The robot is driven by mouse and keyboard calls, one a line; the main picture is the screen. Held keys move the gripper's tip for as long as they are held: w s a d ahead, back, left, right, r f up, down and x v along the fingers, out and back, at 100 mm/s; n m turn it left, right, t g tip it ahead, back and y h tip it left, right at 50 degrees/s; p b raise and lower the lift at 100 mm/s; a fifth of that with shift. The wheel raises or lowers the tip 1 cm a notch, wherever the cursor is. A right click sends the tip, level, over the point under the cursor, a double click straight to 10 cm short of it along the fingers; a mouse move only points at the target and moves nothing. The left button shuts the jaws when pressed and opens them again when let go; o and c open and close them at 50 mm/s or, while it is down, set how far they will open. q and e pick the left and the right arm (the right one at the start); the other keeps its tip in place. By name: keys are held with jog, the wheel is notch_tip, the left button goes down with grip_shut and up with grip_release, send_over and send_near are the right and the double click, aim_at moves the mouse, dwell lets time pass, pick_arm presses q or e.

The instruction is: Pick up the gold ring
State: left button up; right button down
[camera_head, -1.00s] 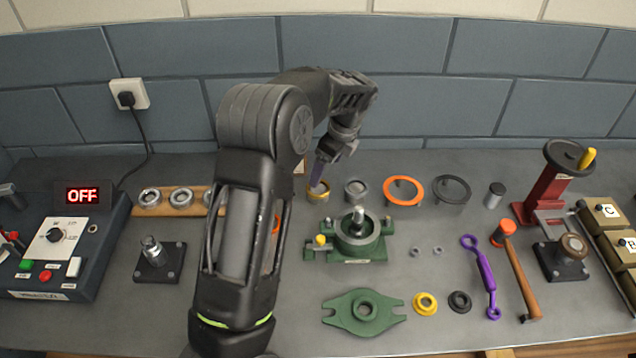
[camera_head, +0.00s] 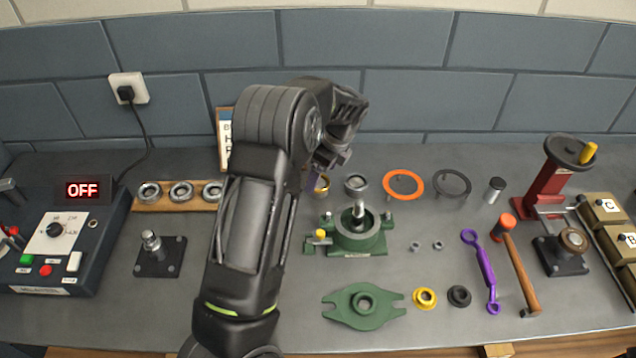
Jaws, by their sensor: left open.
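The gold ring (camera_head: 323,184) lies on the grey bench near the back, just left of a small grey ring. Its left part is hidden by my left arm. My left gripper (camera_head: 311,179) points down at the ring's left side, mostly hidden behind my own forearm and wrist. The gripper is open. My right gripper is not in view.
A green housing (camera_head: 360,238) with an upright shaft stands in front of the ring. The grey ring (camera_head: 356,183) and an orange ring (camera_head: 403,185) lie to the right. A wooden strip (camera_head: 166,207) with several bearings and a sign (camera_head: 225,140) are on the left.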

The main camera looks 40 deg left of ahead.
pick_arm(q)
jog(key=shift+b+x, duration=0.45)
jog(key=shift+x, duration=0.6)
jog(key=shift+c, duration=0.6)
jog(key=c, duration=1.5)
